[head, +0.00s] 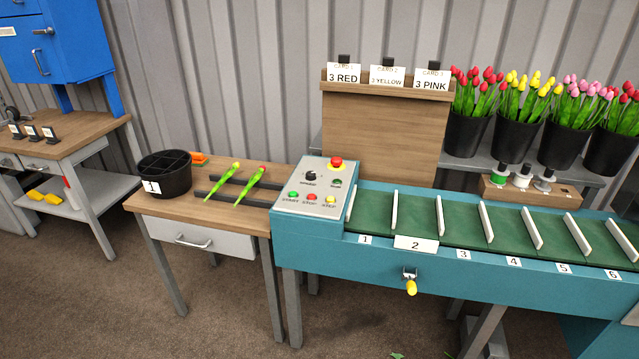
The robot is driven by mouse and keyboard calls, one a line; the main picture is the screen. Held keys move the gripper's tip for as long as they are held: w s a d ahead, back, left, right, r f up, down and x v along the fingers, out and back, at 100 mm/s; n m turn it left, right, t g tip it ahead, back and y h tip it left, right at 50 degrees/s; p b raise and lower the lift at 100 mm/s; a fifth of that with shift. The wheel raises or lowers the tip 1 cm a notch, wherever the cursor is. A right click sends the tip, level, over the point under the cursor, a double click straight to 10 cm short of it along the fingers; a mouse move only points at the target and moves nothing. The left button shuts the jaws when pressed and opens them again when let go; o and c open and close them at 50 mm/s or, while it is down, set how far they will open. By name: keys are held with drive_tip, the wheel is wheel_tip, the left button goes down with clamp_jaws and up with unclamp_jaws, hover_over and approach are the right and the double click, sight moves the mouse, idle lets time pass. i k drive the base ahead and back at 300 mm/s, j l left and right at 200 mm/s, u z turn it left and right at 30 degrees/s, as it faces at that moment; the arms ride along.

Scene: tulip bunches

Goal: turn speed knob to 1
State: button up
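The speed knob (310,176) is a small black dial on the grey sloped control panel (318,201), at the left end of the teal conveyor (400,265). Its setting is too small to read. A red mushroom button (336,163) sits above and right of it, and a dark green button or lamp (337,183) is to its right. Green (293,195), red (311,198) and yellow (330,199) buttons line the panel's lower part. My gripper is not in view.
A wooden side table (150,205) left of the panel holds a black divided bucket (166,180) and two tulips (222,181) on dark rails. The green belt (420,213) has white dividers. A yellow-handled lever (411,287) sticks out in front. Flower buckets (467,133) stand behind.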

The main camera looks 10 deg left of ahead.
sight(310, 174)
drive_tip(key=i+j, duration=0.95)
drive_tip(key=i, duration=0.15)
drive_tip(key=i+j, duration=0.45)
drive_tip(key=i, duration=0.15)
drive_tip(key=j+u, duration=0.05)
